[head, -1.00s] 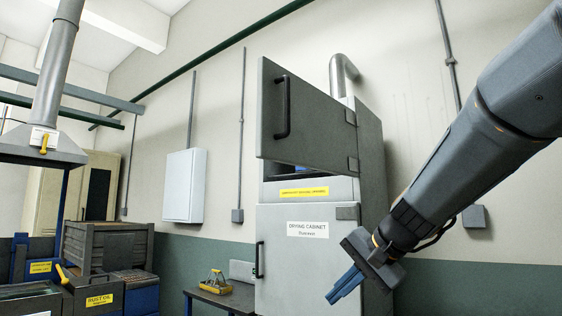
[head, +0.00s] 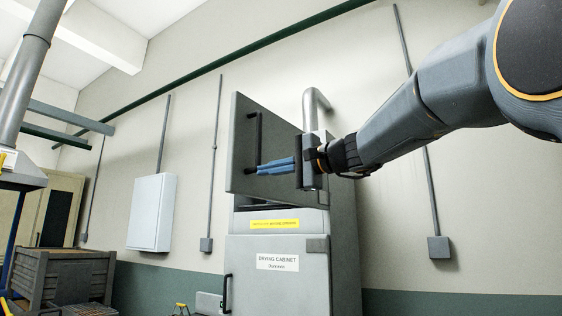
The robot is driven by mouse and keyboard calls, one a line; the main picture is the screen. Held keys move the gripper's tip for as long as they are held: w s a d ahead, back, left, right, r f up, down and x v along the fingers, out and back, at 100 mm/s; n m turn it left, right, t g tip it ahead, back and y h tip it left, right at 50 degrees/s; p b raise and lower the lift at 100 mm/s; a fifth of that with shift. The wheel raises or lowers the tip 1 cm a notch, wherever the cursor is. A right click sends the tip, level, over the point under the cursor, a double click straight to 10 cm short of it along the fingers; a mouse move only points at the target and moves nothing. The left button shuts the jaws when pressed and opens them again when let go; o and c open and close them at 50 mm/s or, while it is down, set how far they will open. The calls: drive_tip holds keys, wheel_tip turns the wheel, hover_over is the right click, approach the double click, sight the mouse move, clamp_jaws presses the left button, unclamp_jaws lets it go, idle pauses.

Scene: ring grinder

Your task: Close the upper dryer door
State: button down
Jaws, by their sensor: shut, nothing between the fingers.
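The grey drying cabinet (head: 345,240) stands against the wall. Its upper door (head: 240,170) is swung open towards the left of the picture, with a dark vertical handle (head: 252,129) on it. Below it, the lower door (head: 278,285) is closed, with its own handle at the left. My gripper (head: 259,169) is shut and empty. Its blue fingers lie in front of the upper door's face, with the tips close to the lower end of the handle. I cannot tell whether they touch the door. My gripper covers the door's right part.
A white wall box (head: 151,212) hangs to the left. A duct pipe (head: 311,105) rises behind the cabinet. The wall to the right is mostly clear.

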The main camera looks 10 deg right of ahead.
sight(239, 176)
drive_tip(key=p+x, duration=0.2)
drive_tip(key=x, duration=0.4)
drive_tip(key=shift+w+a+p, duration=0.1)
drive_tip(key=shift+a+p, duration=0.1)
drive_tip(key=shift+p, duration=0.2)
drive_tip(key=shift+w+a, duration=0.2)
drive_tip(key=shift+w, duration=0.05)
drive_tip(key=shift+w+a, duration=0.1)
